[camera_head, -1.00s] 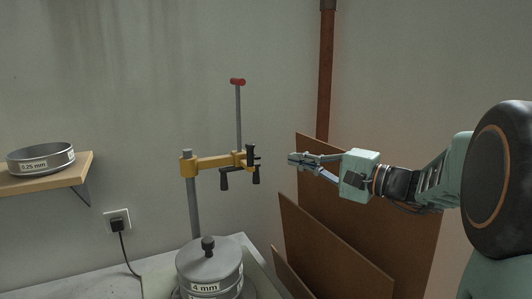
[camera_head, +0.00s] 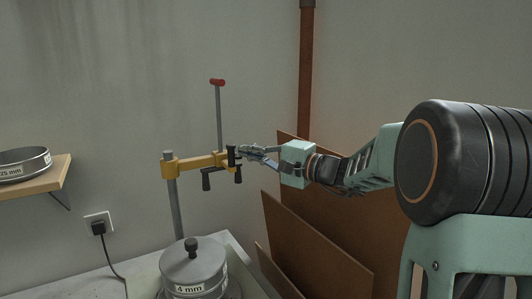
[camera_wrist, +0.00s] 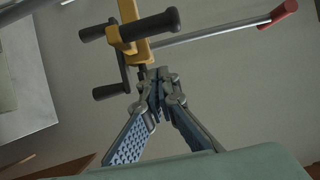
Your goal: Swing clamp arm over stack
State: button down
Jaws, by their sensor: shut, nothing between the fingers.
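The yellow clamp arm (camera_head: 195,165) sticks out to the right from a grey upright post (camera_head: 176,210). It carries black handles at its right end and a thin vertical rod with a red tip (camera_head: 217,82). The sieve stack (camera_head: 193,268), labelled 4 mm with a lidded top, stands on the bench below and right of the post. My gripper (camera_head: 241,150) is shut and empty at the right end of the clamp arm, by the black handle. In the wrist view my gripper's fingers (camera_wrist: 158,88) lie just below the yellow arm end (camera_wrist: 130,32); I cannot tell whether they touch it.
A wooden shelf (camera_head: 48,181) with a sieve (camera_head: 22,164) is at the left. A plug in a wall socket (camera_head: 99,224) has a cable running down to the bench. Brown boards (camera_head: 310,245) lean against the wall at the right, below my arm.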

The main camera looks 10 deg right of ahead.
jog(key=s, duration=0.1)
jog(key=s+a, duration=0.1)
jog(key=s, duration=0.1)
jog(key=shift+s+a, duration=0.3)
jog(key=shift+a, duration=0.1)
jog(key=shift+s+f, duration=0.1)
jog(key=shift+s, duration=0.1)
